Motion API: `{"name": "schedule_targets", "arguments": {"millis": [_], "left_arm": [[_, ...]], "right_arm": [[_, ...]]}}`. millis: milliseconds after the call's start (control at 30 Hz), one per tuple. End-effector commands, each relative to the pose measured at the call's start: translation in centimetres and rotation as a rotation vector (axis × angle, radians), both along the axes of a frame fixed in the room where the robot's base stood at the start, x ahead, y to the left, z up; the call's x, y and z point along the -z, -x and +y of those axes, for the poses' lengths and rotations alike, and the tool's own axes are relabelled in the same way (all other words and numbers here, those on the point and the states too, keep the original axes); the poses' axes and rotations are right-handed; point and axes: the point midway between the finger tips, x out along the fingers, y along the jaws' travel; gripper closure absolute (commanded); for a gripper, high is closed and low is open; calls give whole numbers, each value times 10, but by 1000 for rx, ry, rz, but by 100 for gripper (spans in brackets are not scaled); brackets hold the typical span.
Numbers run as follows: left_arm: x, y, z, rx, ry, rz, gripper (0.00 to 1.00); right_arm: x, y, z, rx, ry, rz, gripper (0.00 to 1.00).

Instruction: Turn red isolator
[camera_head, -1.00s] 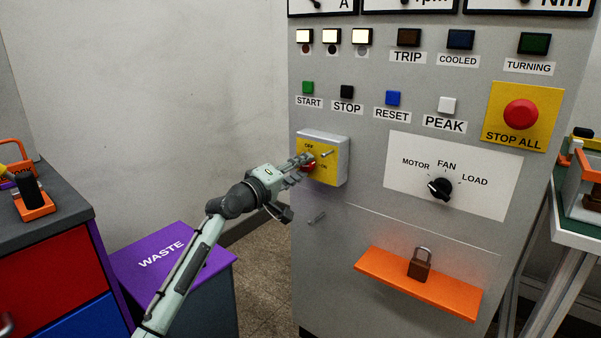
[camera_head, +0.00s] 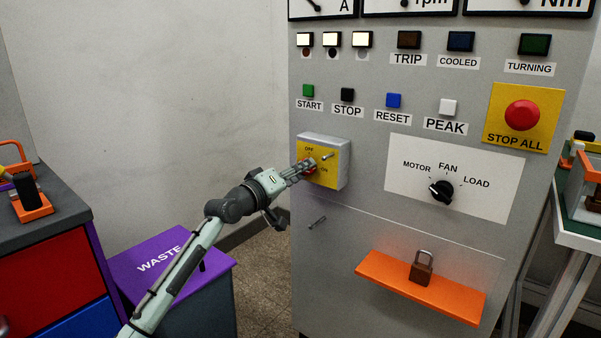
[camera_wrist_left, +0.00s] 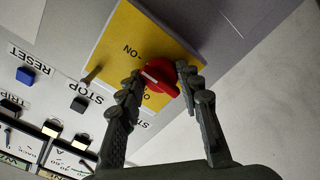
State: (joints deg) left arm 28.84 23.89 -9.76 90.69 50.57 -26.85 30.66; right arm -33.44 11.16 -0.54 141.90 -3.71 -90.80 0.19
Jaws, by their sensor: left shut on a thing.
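The red isolator (camera_wrist_left: 157,76) is a round red knob with a pale line on it, on a yellow plate (camera_wrist_left: 120,35) marked with ON and a partly hidden OFF. In the head view the yellow plate (camera_head: 330,178) is on a grey box on the panel's left side, and my left gripper covers most of the knob. My left gripper (camera_head: 302,168) reaches it from the left. In the left wrist view the gripper's fingers (camera_wrist_left: 160,80) lie on both sides of the knob and are shut on it. My right gripper is not in view.
A small metal peg (camera_head: 327,156) sticks out of the plate beside the knob. Push buttons, a rotary selector (camera_head: 441,190) and a red stop button (camera_head: 521,115) are on the panel. An orange shelf (camera_head: 385,276) with a padlock (camera_head: 421,267) juts out below. A purple waste bin (camera_head: 215,262) stands left.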

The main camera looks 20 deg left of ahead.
Motion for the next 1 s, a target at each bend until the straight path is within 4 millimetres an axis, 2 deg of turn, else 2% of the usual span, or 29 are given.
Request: {"name": "schedule_targets", "arguments": {"millis": [67, 100, 267, 533, 667, 767, 1000], "left_arm": [[2, 0, -1, 1, -5, 2, 94], [2, 0, -1, 1, -5, 2, 64], [1, 0, -1, 1, -4, 1, 44], [0, 0, 0, 0, -1, 1, 44], [1, 8, 3, -1, 0, 1, 44], [1, 22, 8, 0, -3, 0, 44], [2, 71, 26, 0, -5, 3, 44]], "right_arm": [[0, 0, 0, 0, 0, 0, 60], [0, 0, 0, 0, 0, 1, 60], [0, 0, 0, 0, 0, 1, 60], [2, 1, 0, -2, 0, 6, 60], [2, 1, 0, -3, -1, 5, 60], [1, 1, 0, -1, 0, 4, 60], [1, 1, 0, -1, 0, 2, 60]]}}
